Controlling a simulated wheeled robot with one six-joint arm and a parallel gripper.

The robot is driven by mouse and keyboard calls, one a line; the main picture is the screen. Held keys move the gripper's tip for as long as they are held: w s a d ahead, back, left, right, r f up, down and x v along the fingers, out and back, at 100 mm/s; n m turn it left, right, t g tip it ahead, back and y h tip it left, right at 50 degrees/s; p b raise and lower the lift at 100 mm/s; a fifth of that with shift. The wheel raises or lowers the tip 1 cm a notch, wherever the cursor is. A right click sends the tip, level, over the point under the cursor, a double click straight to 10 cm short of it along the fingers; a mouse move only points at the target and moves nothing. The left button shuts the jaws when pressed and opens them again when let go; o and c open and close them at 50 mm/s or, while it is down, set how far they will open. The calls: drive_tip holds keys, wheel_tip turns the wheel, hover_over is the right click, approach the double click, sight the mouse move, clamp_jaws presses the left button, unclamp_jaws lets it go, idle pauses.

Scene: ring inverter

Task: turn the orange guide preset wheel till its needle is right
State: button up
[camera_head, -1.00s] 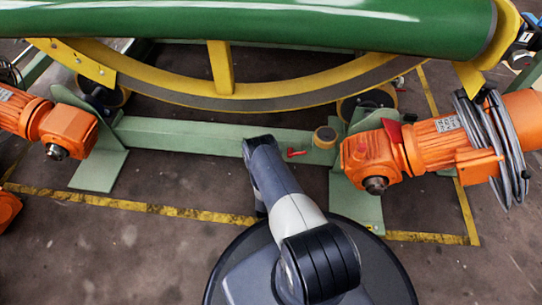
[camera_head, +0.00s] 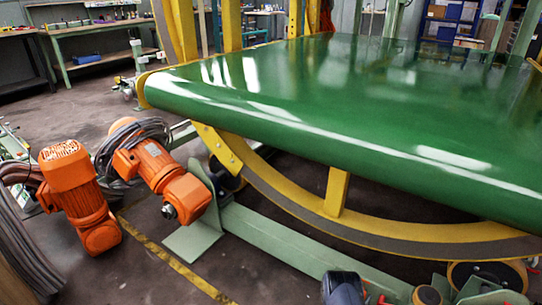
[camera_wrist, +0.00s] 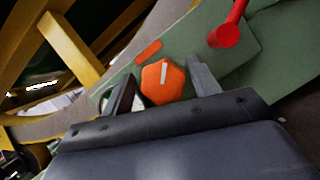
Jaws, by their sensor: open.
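The orange guide preset wheel (camera_wrist: 163,84) shows in the wrist view as a six-sided orange knob with a pale line on its face. It sits on a green steel beam (camera_wrist: 205,40). An orange plate (camera_wrist: 148,52) lies just beyond it. My gripper (camera_wrist: 161,84) is open, with one dark finger to the left of the wheel and one grey finger to its right. I cannot tell whether either finger touches it. I cannot make out the wheel in the head view.
A red lever (camera_wrist: 225,35) stands on the beam close to my right finger. In the head view, orange motors (camera_head: 75,190) with cables stand at left. The yellow ring (camera_head: 337,190) curves under the green belt (camera_head: 340,90).

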drive_tip(key=shift+m+g, duration=0.3)
drive_tip(key=shift+m, duration=0.7)
drive_tip(key=shift+s+f+h, duration=0.1)
drive_tip(key=shift+h, duration=0.2)
drive_tip(key=shift+d+n, duration=0.1)
drive_tip(key=shift+n, duration=0.2)
drive_tip(key=shift+n+t+y, duration=0.6)
drive_tip(key=shift+n, duration=0.6)
drive_tip(key=shift+s+f, duration=0.1)
